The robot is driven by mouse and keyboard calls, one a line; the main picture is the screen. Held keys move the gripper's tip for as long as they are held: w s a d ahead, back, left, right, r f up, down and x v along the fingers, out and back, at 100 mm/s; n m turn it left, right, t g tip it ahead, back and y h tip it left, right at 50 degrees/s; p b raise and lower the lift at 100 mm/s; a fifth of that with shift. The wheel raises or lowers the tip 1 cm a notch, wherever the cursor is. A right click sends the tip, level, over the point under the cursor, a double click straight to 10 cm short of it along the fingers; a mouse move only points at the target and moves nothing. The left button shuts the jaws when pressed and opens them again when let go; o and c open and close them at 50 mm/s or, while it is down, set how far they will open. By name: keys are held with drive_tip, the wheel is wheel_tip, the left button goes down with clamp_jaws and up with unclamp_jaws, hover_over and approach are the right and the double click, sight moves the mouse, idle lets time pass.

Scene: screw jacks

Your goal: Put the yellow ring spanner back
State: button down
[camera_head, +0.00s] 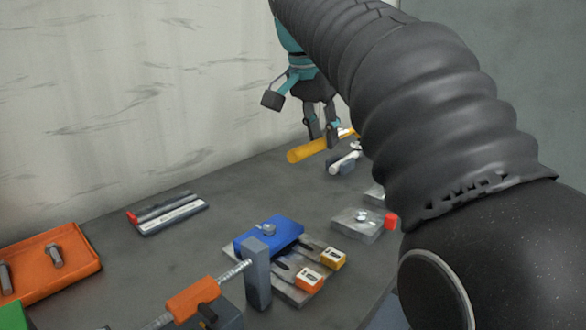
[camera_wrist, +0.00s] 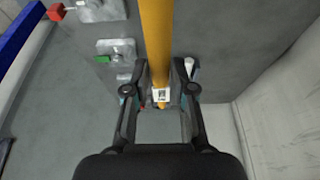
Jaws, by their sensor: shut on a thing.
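The yellow ring spanner (camera_head: 308,151) is in my gripper (camera_head: 321,135), near the back right of the bench in the head view. In the wrist view the spanner (camera_wrist: 157,45) runs from the top edge down between the two fingers of my gripper (camera_wrist: 161,85). The fingers are shut on it. In the head view its left end sticks out to the left of the fingers and its right part is partly hidden by my arm. I cannot tell how far it is above the bench.
A white-and-grey tool (camera_head: 345,163) lies beside the spanner. A metal block with a red knob (camera_head: 358,224), a blue block (camera_head: 268,235) on a slotted plate, an orange screw jack (camera_head: 193,297), a tool tray (camera_head: 168,213) and an orange tray (camera_head: 85,243) stand nearer. A wall rises behind.

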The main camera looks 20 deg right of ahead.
drive_tip(key=w+a+f, duration=0.1)
drive_tip(key=a+f, duration=0.1)
drive_tip(key=a, duration=0.1)
drive_tip(key=w+a+f, duration=0.2)
drive_tip(key=a, duration=0.2)
drive_tip(key=w+a+f, duration=0.1)
drive_tip(key=a+f, duration=0.1)
drive_tip(key=a, duration=0.1)
drive_tip(key=shift+w+a+f+b, duration=0.2)
drive_tip(key=shift+w+f+b, duration=0.15)
drive_tip(key=shift+b, duration=0.05)
drive_tip(key=shift+f+b, duration=0.4)
drive_tip(key=shift+f, duration=1.65)
drive_tip(key=c, duration=1.4)
unclamp_jaws()
drive_tip(key=shift+f, duration=0.15)
drive_tip(key=o, duration=0.4)
drive_tip(key=shift+o, duration=0.2)
drive_tip(key=p+v, duration=0.2)
drive_tip(key=v, duration=1)
drive_tip(key=shift+p, duration=0.3)
drive_tip(key=shift+w, duration=0.1)
